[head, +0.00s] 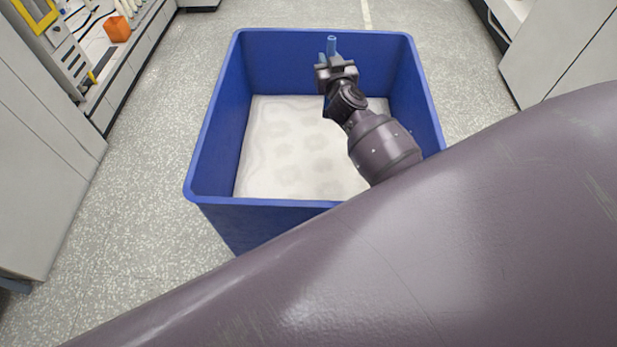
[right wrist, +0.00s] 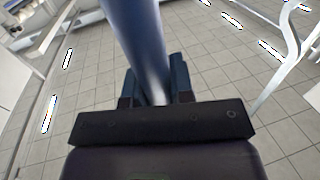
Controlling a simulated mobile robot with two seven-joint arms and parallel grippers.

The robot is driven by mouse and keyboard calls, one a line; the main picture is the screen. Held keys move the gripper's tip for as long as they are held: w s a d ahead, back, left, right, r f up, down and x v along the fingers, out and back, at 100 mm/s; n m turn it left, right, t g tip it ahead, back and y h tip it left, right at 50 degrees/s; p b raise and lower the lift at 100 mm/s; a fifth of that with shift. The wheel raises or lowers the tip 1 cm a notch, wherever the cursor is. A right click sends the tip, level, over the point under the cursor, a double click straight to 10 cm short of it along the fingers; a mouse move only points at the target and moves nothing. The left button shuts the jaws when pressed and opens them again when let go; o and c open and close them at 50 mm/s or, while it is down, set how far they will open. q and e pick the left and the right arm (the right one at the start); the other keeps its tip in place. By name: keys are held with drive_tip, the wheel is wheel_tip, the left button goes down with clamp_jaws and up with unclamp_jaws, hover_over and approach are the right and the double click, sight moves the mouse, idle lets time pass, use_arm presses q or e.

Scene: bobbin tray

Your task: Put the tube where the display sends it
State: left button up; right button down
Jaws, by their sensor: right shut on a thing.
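A blue tube (head: 331,44) is held upright in my right gripper (head: 331,60), which is shut on it. In the head view the gripper and tube are over the far part of a large blue bin. In the right wrist view the tube (right wrist: 136,40) rises from between the two fingers (right wrist: 156,88). The open blue bin (head: 215,130) stands on the floor with a pale, dimpled bottom, and no other tube shows in it. My left gripper is not in view. No display can be made out for certain.
Cabinets stand on the left (head: 40,150) and right (head: 560,50) of the bin. An orange container (head: 117,29) and several pale bobbin-like things (head: 128,8) are on the left counter. My large arm link covers the lower right. Speckled floor around the bin is clear.

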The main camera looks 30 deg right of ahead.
drive_tip(key=shift+f, duration=0.1)
idle(0.3)
drive_tip(key=c, duration=0.9)
unclamp_jaws()
drive_tip(key=p+v, duration=0.1)
drive_tip(key=v, duration=0.9)
drive_tip(key=shift+s, duration=0.4)
